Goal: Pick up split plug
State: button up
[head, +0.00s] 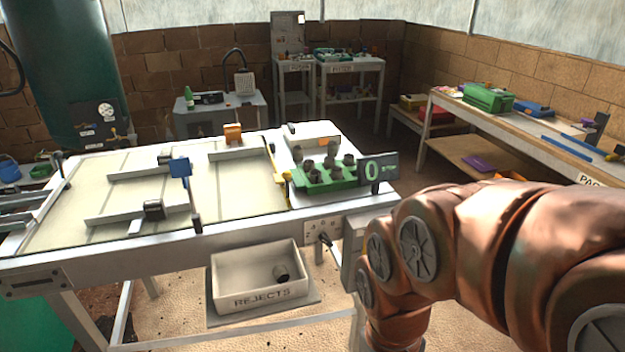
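Several dark plugs (329,162) stand in a green holder (318,184) at the right end of the white table. At this size I cannot tell which plug is split. My copper arm fills the lower right and runs down out of the picture at the bottom. My gripper is not in view, so what it holds is hidden.
The white table (140,250) carries low rails and a blue upright piece (180,170). A dark sign marked 0 (378,168) stands beside the holder. A bench (520,125) with a green box (488,97) runs along the right wall. Open floor lies between.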

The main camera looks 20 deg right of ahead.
aim_at(315, 174)
jog(key=k, duration=0.5)
jog(key=u, duration=0.75)
jog(key=i, duration=1.1)
jog(key=z, duration=0.6)
